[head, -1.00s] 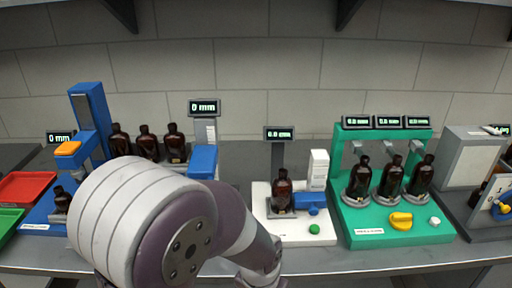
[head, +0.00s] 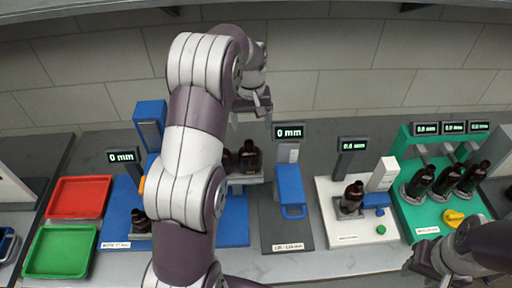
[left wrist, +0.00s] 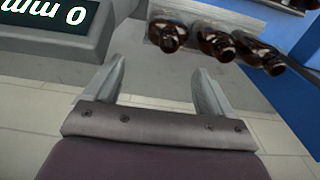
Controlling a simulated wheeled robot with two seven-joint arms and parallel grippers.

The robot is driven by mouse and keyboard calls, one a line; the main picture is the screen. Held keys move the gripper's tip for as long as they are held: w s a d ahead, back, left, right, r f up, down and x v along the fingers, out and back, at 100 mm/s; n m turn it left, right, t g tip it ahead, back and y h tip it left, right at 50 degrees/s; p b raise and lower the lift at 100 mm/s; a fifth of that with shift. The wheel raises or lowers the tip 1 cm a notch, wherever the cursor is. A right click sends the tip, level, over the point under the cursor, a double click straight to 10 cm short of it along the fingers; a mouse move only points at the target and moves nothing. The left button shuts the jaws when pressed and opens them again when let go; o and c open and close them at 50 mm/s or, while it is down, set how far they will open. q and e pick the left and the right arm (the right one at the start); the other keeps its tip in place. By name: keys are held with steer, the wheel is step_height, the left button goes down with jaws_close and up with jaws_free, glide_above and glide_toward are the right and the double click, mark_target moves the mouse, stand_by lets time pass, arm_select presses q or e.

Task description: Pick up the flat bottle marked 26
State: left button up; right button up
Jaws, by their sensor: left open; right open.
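Several dark amber bottles stand about, and I can read no 26 on any. Two show in a row on a grey stand behind my left arm, the clearer one (head: 250,157) to the right; the left wrist view shows three there, the nearest (left wrist: 168,36) above the jaws. My left gripper (head: 257,103) is open and empty, high behind this row; it also shows in the left wrist view (left wrist: 160,72), apart from the bottles. My right gripper (head: 425,265) is open at the front right, away from the row. Other bottles stand on a blue base (head: 140,220) and a white scale (head: 352,195).
A grey gauge with a 0 mm display (head: 289,132) and blue slide (head: 290,190) stands right of the row. A green station (head: 425,215) with three bottles is at the right. Red (head: 80,197) and green (head: 62,252) trays lie at the left.

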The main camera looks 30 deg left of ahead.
mark_target(247, 142)
arm_select(q)
steer(key=f, duration=0.2)
steer(key=s+f+b, duration=0.2)
steer(key=f, duration=0.1)
steer(key=shift+a+f, duration=0.25)
steer(key=shift+f, duration=0.05)
steer(key=shift+a+f+b, duration=0.15)
steer(key=shift+f+b, duration=0.05)
steer(key=shift+b, duration=0.15)
steer(key=f+p, duration=0.1)
steer(key=f, duration=0.1)
steer(key=d+f+p, duration=0.1)
steer(key=f, duration=0.1)
steer(key=shift+w, duration=0.1)
steer(key=shift+a+f, duration=0.1)
steer(key=shift+f, duration=0.05)
steer(key=shift+a, duration=0.15)
steer(key=shift+c, duration=1.2)
steer(key=c, duration=0.7)
steer(key=shift+o, duration=0.2)
arm_select(e)
steer(key=shift+s+a+f, duration=0.15)
steer(key=shift+s+f, duration=0.1)
steer(key=shift+f, duration=0.4)
steer(key=shift+s+a+f, duration=0.1)
steer(key=shift+s+f, duration=0.15)
steer(key=shift+f, duration=0.35)
